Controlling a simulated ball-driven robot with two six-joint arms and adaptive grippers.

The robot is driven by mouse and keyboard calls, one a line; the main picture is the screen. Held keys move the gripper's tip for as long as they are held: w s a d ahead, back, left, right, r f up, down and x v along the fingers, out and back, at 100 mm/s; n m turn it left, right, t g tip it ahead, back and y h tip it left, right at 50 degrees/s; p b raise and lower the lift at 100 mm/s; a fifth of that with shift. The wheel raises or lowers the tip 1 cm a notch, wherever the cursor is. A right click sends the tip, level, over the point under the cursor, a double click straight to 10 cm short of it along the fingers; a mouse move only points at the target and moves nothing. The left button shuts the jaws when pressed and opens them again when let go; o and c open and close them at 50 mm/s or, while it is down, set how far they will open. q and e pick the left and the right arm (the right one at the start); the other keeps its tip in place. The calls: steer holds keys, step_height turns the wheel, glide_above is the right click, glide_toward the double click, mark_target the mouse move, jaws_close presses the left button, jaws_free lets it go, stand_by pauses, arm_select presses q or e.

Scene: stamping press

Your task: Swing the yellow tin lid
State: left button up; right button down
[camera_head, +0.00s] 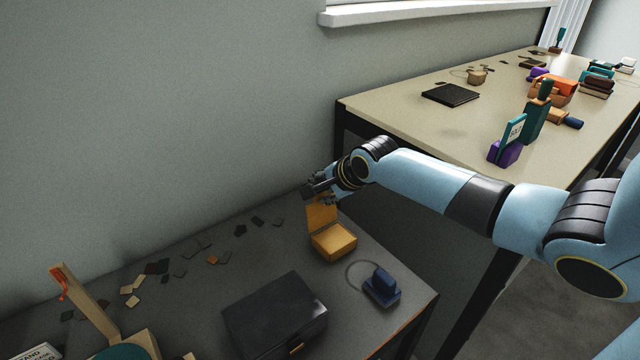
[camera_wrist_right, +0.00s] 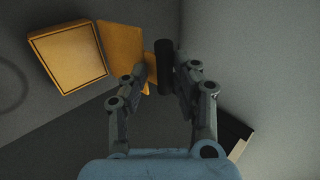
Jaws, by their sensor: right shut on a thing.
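The yellow tin (camera_head: 335,243) stands near the far right part of the dark table, its lid (camera_head: 321,215) raised and roughly upright at the back. My right gripper (camera_head: 325,196) is at the lid's top edge, shut on it. In the right wrist view the tin's body (camera_wrist_right: 68,58) is at upper left and the lid (camera_wrist_right: 120,48) runs to my right gripper (camera_wrist_right: 158,78). A dark bar between the fingers partly hides the lid's edge there. My left gripper is not in view.
A black case (camera_head: 275,315) and a blue stamp-like block (camera_head: 381,287) stand near the tin. Several small flat chips (camera_head: 190,252) lie along the wall side. A wooden press-like piece (camera_head: 95,305) stands at left. A cluttered beige table (camera_head: 400,125) is behind my right arm.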

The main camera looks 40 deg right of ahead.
steer(key=shift+s+r, duration=0.15)
steer(key=shift+s, duration=0.25)
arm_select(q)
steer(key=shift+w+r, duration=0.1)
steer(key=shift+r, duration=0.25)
arm_select(e)
steer(key=shift+s+f, duration=0.15)
steer(key=shift+f, duration=0.15)
steer(key=shift+s+a, duration=0.1)
